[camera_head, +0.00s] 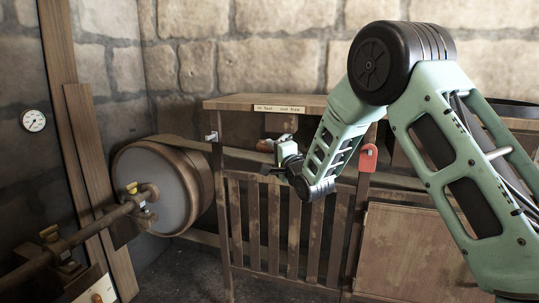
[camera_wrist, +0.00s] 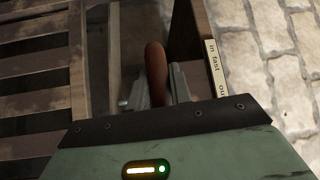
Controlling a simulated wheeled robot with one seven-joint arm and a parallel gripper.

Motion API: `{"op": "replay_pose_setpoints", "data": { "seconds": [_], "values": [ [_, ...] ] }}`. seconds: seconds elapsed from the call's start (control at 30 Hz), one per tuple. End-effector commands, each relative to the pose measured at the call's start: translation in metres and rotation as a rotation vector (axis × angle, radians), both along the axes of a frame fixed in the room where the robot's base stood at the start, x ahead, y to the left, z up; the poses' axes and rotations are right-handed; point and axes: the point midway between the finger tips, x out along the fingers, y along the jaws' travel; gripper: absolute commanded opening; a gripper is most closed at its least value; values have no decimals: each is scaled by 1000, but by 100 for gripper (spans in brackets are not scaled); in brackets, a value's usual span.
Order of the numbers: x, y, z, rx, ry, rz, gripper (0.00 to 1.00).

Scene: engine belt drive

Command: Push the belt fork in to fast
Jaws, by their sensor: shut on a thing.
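The belt fork's handle (camera_wrist: 155,68) is a reddish-brown rounded grip, seen between my gripper's fingers in the wrist view. In the head view the handle (camera_head: 266,145) shows as a small brown piece beside my gripper (camera_head: 280,157), under the wooden top rail. My gripper (camera_wrist: 153,88) is shut on the handle. A pale label (camera_wrist: 214,68) beside it reads "in fast" and begins "out" in the wrist view. The same label (camera_head: 278,109) is on the rail's front edge in the head view. The fork itself and the belt cannot be made out.
A slatted wooden gate (camera_head: 273,225) stands below the rail. A red padlock-shaped tag (camera_head: 367,158) hangs to the right. A large round drum (camera_head: 157,190) is at left, with pipes and valves (camera_head: 105,221) in front. A stone wall (camera_head: 270,50) closes the back.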

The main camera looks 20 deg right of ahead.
Motion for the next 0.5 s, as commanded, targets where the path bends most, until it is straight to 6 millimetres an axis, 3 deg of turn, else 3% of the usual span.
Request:
{"op": "replay_pose_setpoints", "data": {
  "seconds": [0.17,0.2,0.27,0.5],
  "values": [
    [2,-4,2,0,-4,-9,0],
    [2,-4,2,0,-4,-10,26],
    [2,-4,2,0,-4,-9,42],
    [1,-3,2,-1,-3,-6,42]
  ]
}}
